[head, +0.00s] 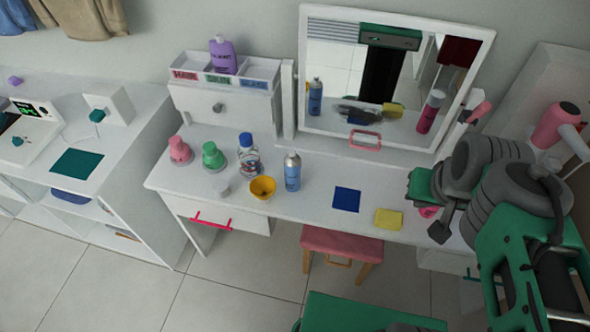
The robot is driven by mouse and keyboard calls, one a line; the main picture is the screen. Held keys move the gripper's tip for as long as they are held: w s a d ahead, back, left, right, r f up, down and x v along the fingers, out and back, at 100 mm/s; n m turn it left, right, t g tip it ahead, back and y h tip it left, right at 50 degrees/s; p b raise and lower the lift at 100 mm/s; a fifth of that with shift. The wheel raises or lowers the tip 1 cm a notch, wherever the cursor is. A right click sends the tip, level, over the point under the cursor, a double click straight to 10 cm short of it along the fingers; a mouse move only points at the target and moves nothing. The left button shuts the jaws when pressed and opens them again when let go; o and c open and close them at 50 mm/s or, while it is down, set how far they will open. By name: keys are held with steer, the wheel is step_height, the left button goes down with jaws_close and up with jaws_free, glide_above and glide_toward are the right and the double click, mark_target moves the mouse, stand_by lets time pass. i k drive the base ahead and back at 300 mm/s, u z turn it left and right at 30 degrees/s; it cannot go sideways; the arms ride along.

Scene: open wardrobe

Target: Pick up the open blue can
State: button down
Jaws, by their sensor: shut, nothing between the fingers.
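A blue can (292,174) with a grey top stands upright on the white dressing table, near its front edge and left of the middle. Its reflection shows in the mirror. I cannot tell from here whether its top is open. My gripper (438,225) is over the right part of the table, well to the right of the can and apart from it. It is shut and empty; the arm partly hides its shape.
A yellow cup (262,188), a blue-capped bottle (248,155), and green (213,157) and pink (179,151) bottles stand left of the can. A blue square (346,199) and yellow sponge (388,219) lie right. The mirror (395,70) stands behind; a pink stool (342,243) is below.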

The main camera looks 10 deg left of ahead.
mark_target(293, 165)
steer(key=z, duration=0.05)
steer(key=k, duration=0.35)
steer(key=u, duration=1.9)
steer(key=i, duration=0.5)
steer(key=z, duration=0.1)
